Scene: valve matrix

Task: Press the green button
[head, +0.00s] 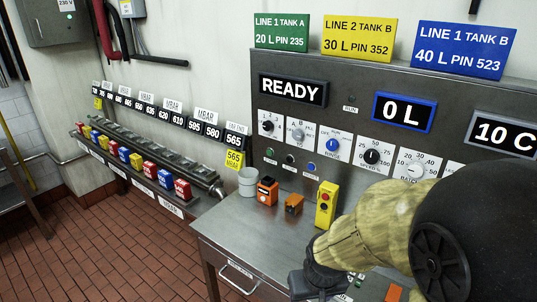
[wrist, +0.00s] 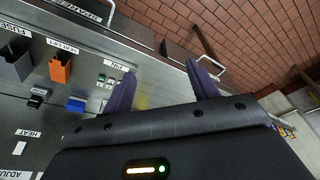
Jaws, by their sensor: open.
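A small green button (head: 270,152) sits at the left of a row of small round buttons on the upright steel panel in the head view. In the wrist view, a small pad with green and white keys (wrist: 106,79) lies on the worktop beside a label; I cannot tell which green one is meant. My gripper (wrist: 163,80) is open, with two purple fingers apart and nothing between them. Its left finger appears close to the pad in the picture, but contact cannot be judged. In the head view my arm hides most of the gripper and part of the worktop.
Knobs and displays fill the panel (head: 320,140). A valve rack (head: 150,165) runs along the left wall. Tiled floor (head: 90,250) is open at left.

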